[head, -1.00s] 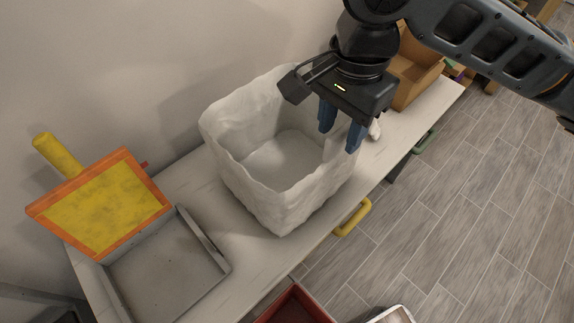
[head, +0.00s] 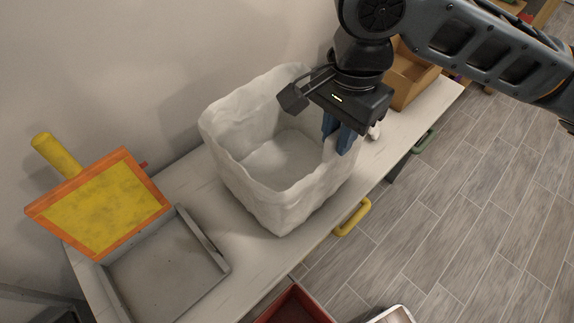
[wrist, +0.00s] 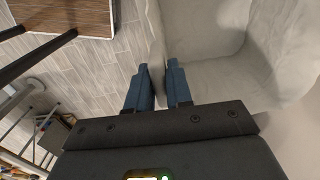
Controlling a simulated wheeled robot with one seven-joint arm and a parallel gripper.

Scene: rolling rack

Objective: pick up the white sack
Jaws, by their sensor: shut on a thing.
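The white sack (head: 272,208) is an open-topped, box-shaped bag with crumpled walls. It stands upright on the rack's top shelf, and its inside looks empty. My gripper (head: 338,146) is at the sack's right wall, pointing down, with its blue fingers shut on the rim. In the wrist view my gripper (wrist: 160,88) has one finger on each side of the thin wall of the sack (wrist: 215,82).
A grey tray (head: 165,270) and a yellow panel with an orange frame (head: 100,205) are left of the sack. A brown open box (head: 412,75) stands behind my gripper. A yellow handle (head: 352,217) sticks out from the shelf edge (head: 255,290). Open floor lies right.

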